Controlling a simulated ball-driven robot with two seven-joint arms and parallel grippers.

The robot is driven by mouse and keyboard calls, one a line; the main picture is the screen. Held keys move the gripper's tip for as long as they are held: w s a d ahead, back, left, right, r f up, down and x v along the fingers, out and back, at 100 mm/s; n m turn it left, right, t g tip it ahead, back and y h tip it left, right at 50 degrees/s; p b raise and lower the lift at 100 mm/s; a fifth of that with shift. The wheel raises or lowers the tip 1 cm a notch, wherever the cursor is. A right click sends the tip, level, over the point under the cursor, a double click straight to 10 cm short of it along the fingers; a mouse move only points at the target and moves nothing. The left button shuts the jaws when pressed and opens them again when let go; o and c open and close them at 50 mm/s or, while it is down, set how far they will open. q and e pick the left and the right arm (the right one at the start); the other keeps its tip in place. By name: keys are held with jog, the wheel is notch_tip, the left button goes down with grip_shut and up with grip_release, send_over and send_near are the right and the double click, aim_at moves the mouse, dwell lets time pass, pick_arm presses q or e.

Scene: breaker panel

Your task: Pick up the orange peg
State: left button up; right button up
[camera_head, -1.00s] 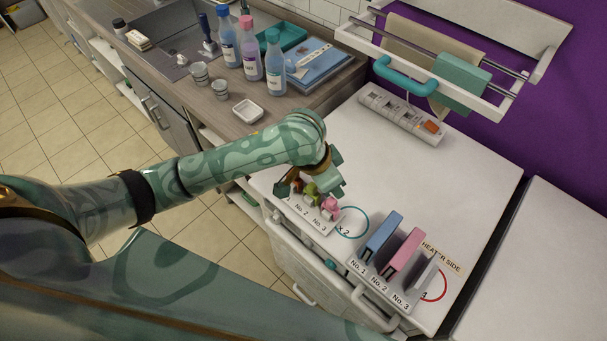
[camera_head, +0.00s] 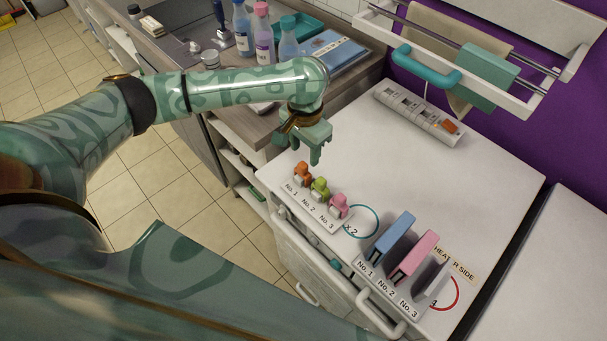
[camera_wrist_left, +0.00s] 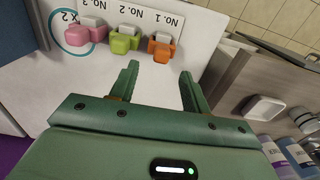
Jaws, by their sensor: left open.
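The orange peg (camera_head: 301,174) stands in the No. 1 place of a small white rack (camera_head: 312,206) near the counter's left edge. A green peg (camera_head: 320,188) stands at No. 2 and a pink peg (camera_head: 338,206) at No. 3. My left gripper (camera_head: 316,160) is open and empty, pointing down just behind and above the orange peg. In the left wrist view the orange peg (camera_wrist_left: 162,48) is ahead of the open fingers (camera_wrist_left: 160,82), roughly between their lines and apart from them. My right gripper is not in view.
A second rack holds a blue block (camera_head: 391,238), a pink block (camera_head: 414,257) and a grey block (camera_head: 432,281) at the front. A power strip (camera_head: 418,112) lies at the back. Bottles (camera_head: 263,38) stand on the wooden counter. The white top's middle is clear.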

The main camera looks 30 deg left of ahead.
aim_at(303, 164)
pick_arm(q)
jog(key=f+b, duration=0.1)
jog(key=f, duration=0.1)
jog(key=f+b, duration=0.1)
jog(key=f, duration=0.1)
jog(key=f+b, duration=0.1)
jog(key=f, duration=0.1)
jog(key=shift+s+a+f, duration=0.15)
jog(key=shift+s+f, duration=0.05)
jog(key=shift+s, duration=0.05)
jog(key=shift+r, duration=0.15)
jog(key=shift+c, duration=0.4)
jog(key=c, duration=0.5)
